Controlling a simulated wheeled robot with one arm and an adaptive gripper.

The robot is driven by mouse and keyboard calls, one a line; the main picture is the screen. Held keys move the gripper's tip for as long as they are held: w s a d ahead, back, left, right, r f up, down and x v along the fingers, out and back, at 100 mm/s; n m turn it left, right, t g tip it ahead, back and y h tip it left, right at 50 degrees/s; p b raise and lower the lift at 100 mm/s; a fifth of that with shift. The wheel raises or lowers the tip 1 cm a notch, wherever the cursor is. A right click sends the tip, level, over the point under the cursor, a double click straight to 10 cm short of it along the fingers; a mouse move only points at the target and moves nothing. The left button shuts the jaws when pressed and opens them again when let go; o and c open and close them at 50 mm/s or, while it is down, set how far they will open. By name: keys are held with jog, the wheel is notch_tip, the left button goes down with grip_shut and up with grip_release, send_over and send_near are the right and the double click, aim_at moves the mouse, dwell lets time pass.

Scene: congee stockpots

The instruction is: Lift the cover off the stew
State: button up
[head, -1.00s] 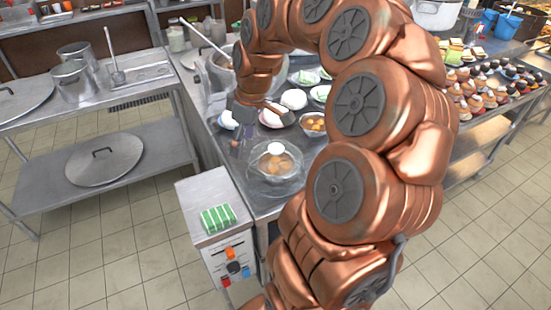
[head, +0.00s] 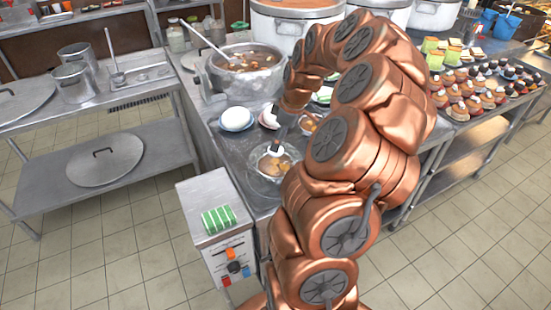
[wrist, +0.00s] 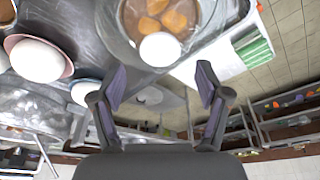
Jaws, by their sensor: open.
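A clear glass bowl (head: 262,172) holds stew with orange-brown chunks and stands near the front corner of the steel counter. Its see-through cover has a round white knob (head: 275,150). In the wrist view the stew bowl (wrist: 200,45) is at the top, with the white knob (wrist: 160,49) at its lower edge. My gripper (wrist: 161,82) is open and empty, its two dark fingers spread apart just below the knob in that view. In the head view my gripper (head: 280,138) is by the knob, partly hidden by my arm. Contact cannot be told.
A large open pot (head: 235,85) with a ladle stands behind. White rounded buns on plates (head: 236,118) sit close to the bowl on the left. A grey cabinet (head: 200,195) with a green-striped item (head: 218,219) stands in front.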

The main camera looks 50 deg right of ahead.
aim_at(276, 163)
jog(key=shift+p+x, duration=0.65)
jog(key=shift+x, duration=1.2)
jog(key=shift+s, duration=0.15)
jog(key=shift+c, duration=0.3)
grip_shut()
